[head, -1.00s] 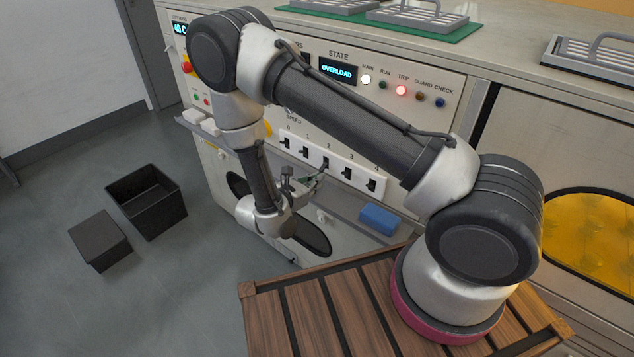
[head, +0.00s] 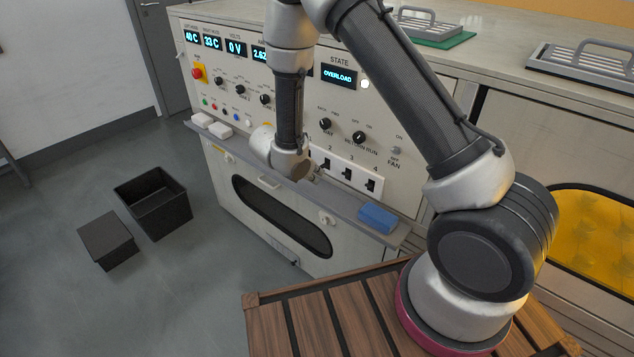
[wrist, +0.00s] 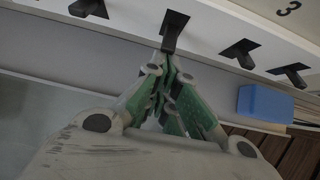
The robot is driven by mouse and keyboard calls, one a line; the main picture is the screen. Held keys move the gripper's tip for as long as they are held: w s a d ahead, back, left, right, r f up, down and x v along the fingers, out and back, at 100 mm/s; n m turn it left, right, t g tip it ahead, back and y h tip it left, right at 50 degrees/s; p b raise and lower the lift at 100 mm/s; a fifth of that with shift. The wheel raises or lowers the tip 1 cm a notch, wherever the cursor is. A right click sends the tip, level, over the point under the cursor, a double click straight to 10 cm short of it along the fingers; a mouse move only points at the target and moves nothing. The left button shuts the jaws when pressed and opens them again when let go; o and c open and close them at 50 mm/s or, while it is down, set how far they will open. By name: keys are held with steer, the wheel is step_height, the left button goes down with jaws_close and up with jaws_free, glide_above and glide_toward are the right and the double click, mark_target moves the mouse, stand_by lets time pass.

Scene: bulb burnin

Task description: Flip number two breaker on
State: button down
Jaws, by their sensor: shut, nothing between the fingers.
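The breaker strip (head: 360,180) is a white plate with black levers and printed numbers on the front of the grey panel. The number two breaker (head: 325,163) shows beside my gripper (head: 316,175) in the head view. In the wrist view, the number two lever (wrist: 174,30) stands right at the tips of my gripper (wrist: 168,62), whose green-sided fingers are together and empty. The fingertips are just below the lever's end; I cannot tell whether they touch. The number three lever (wrist: 241,52) is to its right. My wrist hides the left end of the strip in the head view.
A grey ledge (head: 345,210) runs below the strip, with a blue block (head: 378,217) on its right part. Knobs (head: 358,138) sit above the strip. The state display (head: 339,77) reads OVERLOAD. Black bins (head: 153,200) stand on the floor at left.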

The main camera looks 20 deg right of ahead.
steer(key=shift+r+g+y, duration=0.4)
steer(key=shift+r+y, duration=0.05)
steer(key=shift+y, duration=0.15)
steer(key=shift+r, duration=0.75)
steer(key=shift+r, duration=0.1)
